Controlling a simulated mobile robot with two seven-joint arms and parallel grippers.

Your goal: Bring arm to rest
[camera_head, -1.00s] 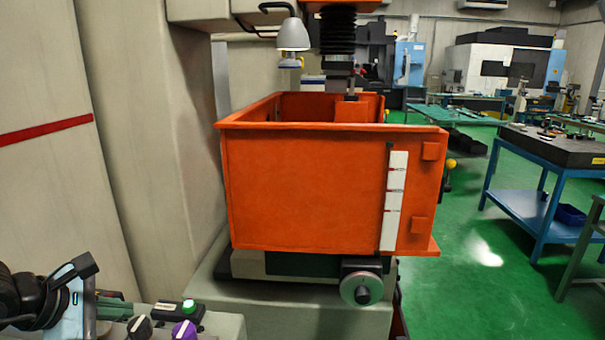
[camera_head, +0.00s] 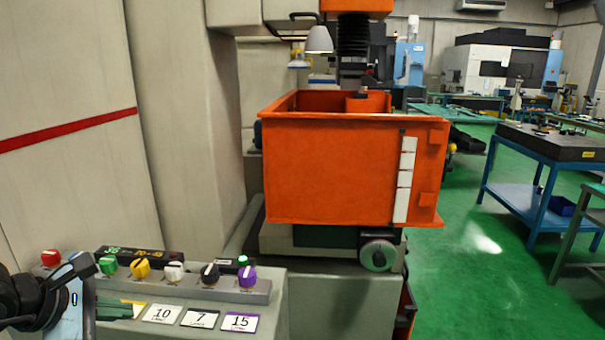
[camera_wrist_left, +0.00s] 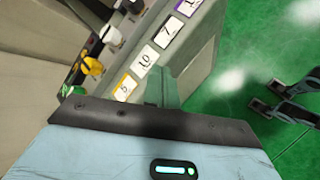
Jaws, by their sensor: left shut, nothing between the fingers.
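My left gripper (camera_head: 128,308) shows at the lower left of the head view, with its black wrist and pale blue body. It is shut and empty, in front of the control panel (camera_head: 270,320). In the left wrist view its narrow green fingers (camera_wrist_left: 163,82) are together, with the panel (camera_wrist_left: 200,65) beyond them. I cannot tell the exact gap between fingertips and panel.
The panel carries several coloured knobs and number cards. Behind it stands the machine with its orange tank (camera_head: 340,175) and a handwheel (camera_head: 379,255). A blue table (camera_head: 525,205) is at the right. Green floor (camera_head: 465,275) lies open between machine and table.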

